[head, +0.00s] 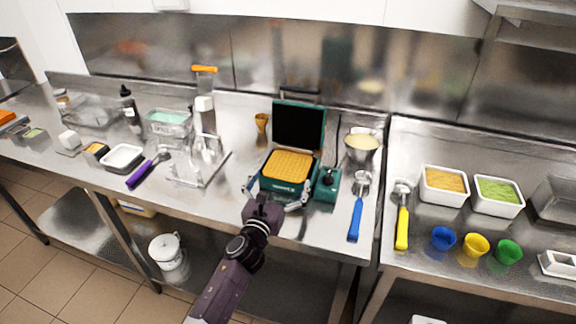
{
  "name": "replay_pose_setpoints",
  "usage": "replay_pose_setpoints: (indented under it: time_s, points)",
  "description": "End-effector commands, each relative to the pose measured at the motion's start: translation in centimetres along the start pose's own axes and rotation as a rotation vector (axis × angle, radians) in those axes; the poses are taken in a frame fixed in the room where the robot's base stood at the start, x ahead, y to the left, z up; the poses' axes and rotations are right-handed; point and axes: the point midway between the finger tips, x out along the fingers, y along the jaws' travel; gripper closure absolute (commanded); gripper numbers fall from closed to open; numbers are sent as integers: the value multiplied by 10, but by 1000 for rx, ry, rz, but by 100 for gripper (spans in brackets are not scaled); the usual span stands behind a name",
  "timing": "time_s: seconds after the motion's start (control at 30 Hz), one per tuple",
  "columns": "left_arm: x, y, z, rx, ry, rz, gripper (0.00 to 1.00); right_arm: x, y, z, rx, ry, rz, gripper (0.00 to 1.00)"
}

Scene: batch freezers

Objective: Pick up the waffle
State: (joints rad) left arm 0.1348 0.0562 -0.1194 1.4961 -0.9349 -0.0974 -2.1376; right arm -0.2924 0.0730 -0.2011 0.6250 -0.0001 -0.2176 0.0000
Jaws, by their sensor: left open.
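The golden waffle (288,165) lies flat in the lower half of a green waffle maker (284,184), whose lid stands open behind it with a dark inner plate. My left gripper (276,192) is in front of the waffle maker, with its fingers spread wide toward the maker's left and right front corners. Nothing is held between the fingers, and the waffle lies beyond them. Whether the fingers touch the maker's body cannot be told. My right gripper is out of view.
A metal stand (198,170) and a purple-handled scoop (140,175) are on the left. The counter's front strip is mostly clear.

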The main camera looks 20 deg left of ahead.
Motion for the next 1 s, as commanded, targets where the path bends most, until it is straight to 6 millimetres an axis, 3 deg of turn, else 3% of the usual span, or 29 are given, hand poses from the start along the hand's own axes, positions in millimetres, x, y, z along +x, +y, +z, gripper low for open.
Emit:
replay_pose_setpoints:
  time_s: [0.03, 0.23, 0.63, 0.83, 1.0]
  points:
    - [0, 0, 0, 0, 0, 0, 3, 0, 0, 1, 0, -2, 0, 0]
    - [0, 0, 0, 0, 0, 0, 25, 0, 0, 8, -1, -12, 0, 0]
    - [0, 0, 8, 1, -2, -1, 26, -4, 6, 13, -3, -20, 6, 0]
    - [0, 1, 34, 5, -2, -2, 26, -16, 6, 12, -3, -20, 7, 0]
    - [0, 1, 74, 7, -6, -3, 26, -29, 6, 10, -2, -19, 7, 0]
